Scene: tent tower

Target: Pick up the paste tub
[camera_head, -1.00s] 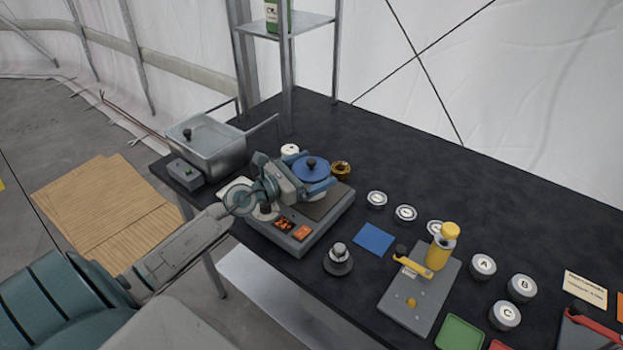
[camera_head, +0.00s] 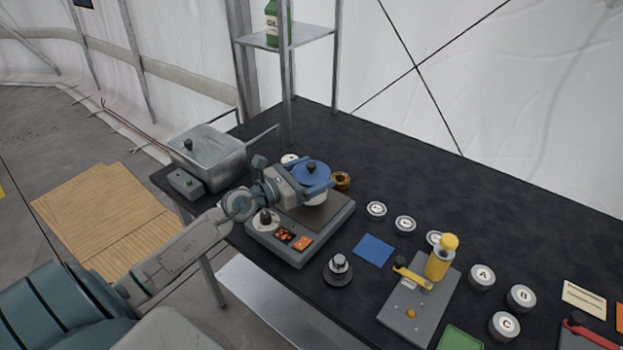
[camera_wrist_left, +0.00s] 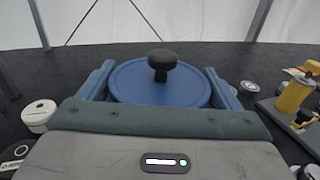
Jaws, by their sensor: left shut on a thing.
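The paste tub, a round pot with a blue lid (camera_head: 311,172), a dark knob and a pale body, is between the fingers of my left gripper (camera_head: 316,184). The gripper is shut on it, one finger on each side. The tub is over the dark plate of a grey scale-like device (camera_head: 327,212) and appears raised a little above it. In the left wrist view the blue lid (camera_wrist_left: 160,84) sits level between both fingers, with its lower side hidden by the gripper body. My right gripper is not in view.
A metal pot (camera_head: 207,155) stands at the left, a shelf rack (camera_head: 287,90) behind. A brass-coloured ring (camera_head: 341,180) is close right of the tub. Several lettered jars, a blue square (camera_head: 374,250) and a yellow-handled press (camera_head: 440,258) lie to the right. The table's back right is clear.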

